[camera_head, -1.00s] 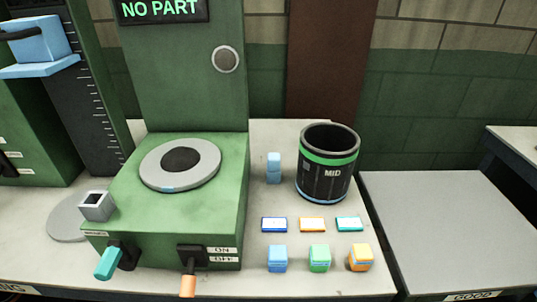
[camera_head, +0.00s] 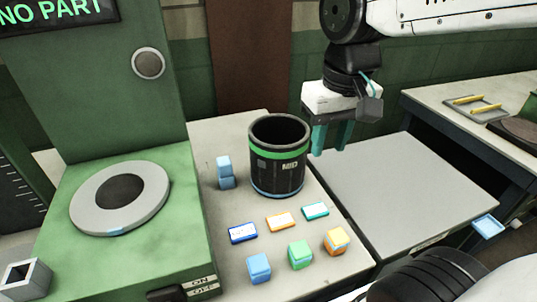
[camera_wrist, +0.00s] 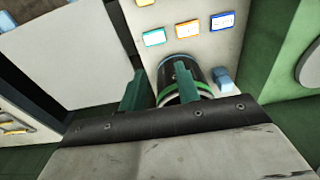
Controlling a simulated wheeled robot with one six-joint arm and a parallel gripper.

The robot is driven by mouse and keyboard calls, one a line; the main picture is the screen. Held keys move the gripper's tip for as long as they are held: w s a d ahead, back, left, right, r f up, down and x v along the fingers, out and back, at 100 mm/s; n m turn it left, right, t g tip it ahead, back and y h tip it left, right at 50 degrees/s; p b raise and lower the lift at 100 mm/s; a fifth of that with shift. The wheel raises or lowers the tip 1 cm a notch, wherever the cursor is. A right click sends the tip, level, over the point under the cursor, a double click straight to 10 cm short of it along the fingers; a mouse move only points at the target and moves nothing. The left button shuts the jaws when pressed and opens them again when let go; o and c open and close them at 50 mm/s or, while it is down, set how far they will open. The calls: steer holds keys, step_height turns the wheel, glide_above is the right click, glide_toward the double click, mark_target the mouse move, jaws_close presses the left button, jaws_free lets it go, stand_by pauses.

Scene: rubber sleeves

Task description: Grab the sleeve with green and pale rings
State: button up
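The sleeve (camera_head: 278,167) is a dark upright cylinder with a green ring near its open top, a pale blue ring at its base and a "MID" label. It stands on the pale bench. My gripper (camera_head: 331,140) points down with its teal fingers apart and empty, to the right of the sleeve in the head view. In the wrist view, the sleeve (camera_wrist: 166,74) lies beyond my gripper (camera_wrist: 160,75), and the right finger hides part of it. No contact with the sleeve shows.
Small blue blocks (camera_head: 225,173) stand left of the sleeve. Several coloured tags and blocks, including a green block (camera_head: 300,254), lie in front of it. A green machine with a round grey plate (camera_head: 120,198) is at left. A bare grey tabletop (camera_head: 405,195) is at right.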

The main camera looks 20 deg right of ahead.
steer(key=w+a, duration=0.4)
steer(key=w, duration=0.4)
glide_above(252, 148)
steer(key=w, duration=0.1)
steer(key=f, duration=0.3)
steer(key=shift+d+f+g, duration=0.15)
steer(key=shift+d+g, duration=0.2)
steer(key=shift+g, duration=0.05)
steer(key=shift+w+a+f, duration=0.15)
steer(key=shift+w+f, duration=0.05)
steer(key=shift+f, duration=0.4)
step_height(252, 148, down, 7)
steer(key=shift+w+r, duration=0.1)
jaws_close()
